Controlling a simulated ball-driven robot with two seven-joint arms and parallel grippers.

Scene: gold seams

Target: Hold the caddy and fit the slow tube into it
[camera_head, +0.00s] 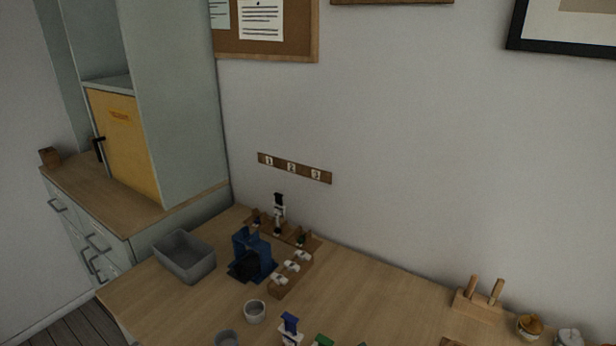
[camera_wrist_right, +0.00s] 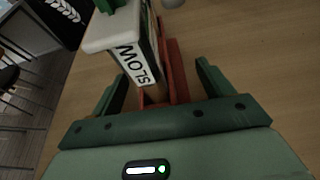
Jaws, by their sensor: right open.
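The slow tube (camera_wrist_right: 134,64) shows in the right wrist view, with a white label reading SLOW, a pale end and a green part at the top left. My right gripper (camera_wrist_right: 160,78) is open, its two green fingers apart on either side of the tube's lower part. A red-brown piece (camera_wrist_right: 177,72) is beside the tube between the fingers; I cannot tell whether they touch. No thing is clearly marked as the caddy; a dark blue stand with a black part (camera_head: 251,255) is on the table in the head view. My left gripper is not in view.
A grey bin (camera_head: 184,257) stands at the table's left. A wooden rack (camera_head: 290,274) with white pieces is beside the blue stand. Two grey cups (camera_head: 255,311), a blue-topped piece (camera_head: 290,325) and a green-topped one (camera_head: 323,341) are in front. The right middle of the table is clear.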

